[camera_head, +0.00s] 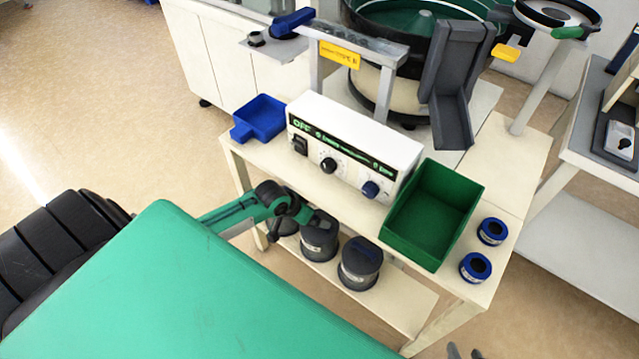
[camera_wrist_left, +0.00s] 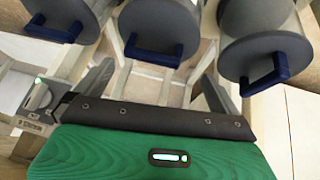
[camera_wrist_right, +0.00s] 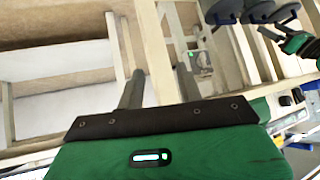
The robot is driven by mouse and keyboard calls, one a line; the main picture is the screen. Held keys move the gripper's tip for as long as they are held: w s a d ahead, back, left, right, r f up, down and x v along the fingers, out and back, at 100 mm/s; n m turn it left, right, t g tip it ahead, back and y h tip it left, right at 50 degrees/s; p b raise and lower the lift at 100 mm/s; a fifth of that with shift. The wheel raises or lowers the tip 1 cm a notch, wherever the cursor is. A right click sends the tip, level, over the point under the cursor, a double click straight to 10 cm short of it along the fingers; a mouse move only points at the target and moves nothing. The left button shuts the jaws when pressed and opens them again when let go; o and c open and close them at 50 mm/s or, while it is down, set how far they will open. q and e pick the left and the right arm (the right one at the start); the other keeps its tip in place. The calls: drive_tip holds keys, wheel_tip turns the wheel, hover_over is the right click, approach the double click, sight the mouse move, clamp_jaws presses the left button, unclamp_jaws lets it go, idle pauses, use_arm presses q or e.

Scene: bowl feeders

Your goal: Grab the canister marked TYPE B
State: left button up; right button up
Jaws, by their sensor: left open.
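Grey canisters with blue handles stand on the lower shelf. The head view shows one at the right (camera_head: 360,265), one in the middle (camera_head: 319,243), and one mostly hidden behind my left gripper (camera_head: 300,212). The left wrist view shows the left (camera_wrist_left: 58,22), middle (camera_wrist_left: 158,28) and right (camera_wrist_left: 262,38) canisters. Their white labels are too small to read in the head view and do not show in the left wrist view. My left gripper is open and empty, close to the canisters. My right gripper (camera_head: 465,352) is open and empty (camera_wrist_right: 160,70), low at the head view's bottom edge.
Above the shelf, the tabletop holds a control box (camera_head: 345,145), a blue tray (camera_head: 260,117), a green bin (camera_head: 432,215) and two blue-ringed spools (camera_head: 475,267). The bowl feeder (camera_head: 405,95) stands behind. A table leg (camera_head: 440,335) bounds the shelf at the right.

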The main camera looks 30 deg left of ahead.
sight(320, 233)
use_arm(q)
drive_tip(key=shift+s+b+x, duration=0.2)
drive_tip(key=shift+b+x, duration=0.65)
drive_tip(key=shift+x, duration=1.3)
drive_tip(key=shift+w+f, duration=0.35)
drive_tip(key=shift+f, duration=0.3)
use_arm(e)
drive_tip(key=shift+w+a+r+t+y, duration=0.1)
drive_tip(key=shift+w+a+t+y, duration=0.15)
drive_tip(key=shift+a+t, duration=0.3)
drive_tip(key=shift+w+a+t+y, duration=0.2)
drive_tip(key=shift+a+t+y, duration=0.15)
drive_tip(key=shift+a, duration=0.45)
drive_tip(key=shift+w+a+r+t+y, duration=0.1)
drive_tip(key=shift+w+a+t+y, duration=0.2)
drive_tip(key=shift+a, duration=0.35)
drive_tip(key=shift+s, duration=0.1)
use_arm(q)
drive_tip(key=c, duration=1.5)
use_arm(e)
drive_tip(key=shift+f, duration=0.1)
